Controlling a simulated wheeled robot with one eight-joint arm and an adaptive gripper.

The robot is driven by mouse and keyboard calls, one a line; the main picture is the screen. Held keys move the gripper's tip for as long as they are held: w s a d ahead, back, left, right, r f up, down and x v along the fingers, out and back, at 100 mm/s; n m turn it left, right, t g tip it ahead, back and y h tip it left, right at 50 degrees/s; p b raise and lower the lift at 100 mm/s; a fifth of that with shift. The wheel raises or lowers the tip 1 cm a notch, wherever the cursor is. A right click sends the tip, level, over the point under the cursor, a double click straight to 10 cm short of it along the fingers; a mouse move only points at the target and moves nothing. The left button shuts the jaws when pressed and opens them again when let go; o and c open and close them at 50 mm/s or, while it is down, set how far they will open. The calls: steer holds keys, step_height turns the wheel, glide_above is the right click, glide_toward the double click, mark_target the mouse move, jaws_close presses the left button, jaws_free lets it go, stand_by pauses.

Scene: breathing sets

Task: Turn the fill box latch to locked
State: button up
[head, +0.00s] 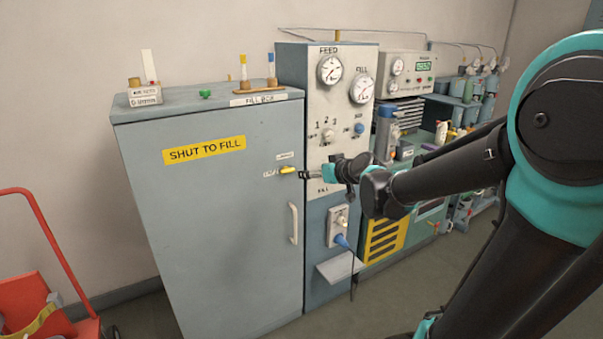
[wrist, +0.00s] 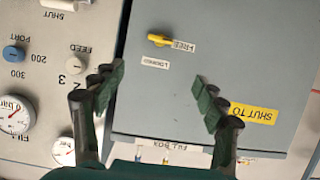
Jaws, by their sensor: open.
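The fill box latch is a small yellow handle (head: 288,170) on the grey fill box door (head: 215,215), near its right edge. It also shows in the upside-down wrist view (wrist: 160,40), lying about level, one end towards the FREE label (wrist: 183,45). The LOCKED label (wrist: 155,63) sits to the side of the latch, above it on the door. Contact is not visible.
A pale door handle (head: 293,223) stands out below the latch. The gauge panel (head: 325,130), with knobs and dials, adjoins the box on the right. Small items, including a green knob (head: 205,94), stand on the box top. A red trolley (head: 45,290) is at the left.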

mark_target(288, 170)
steer(key=x, duration=1.7)
steer(key=c, duration=1.1)
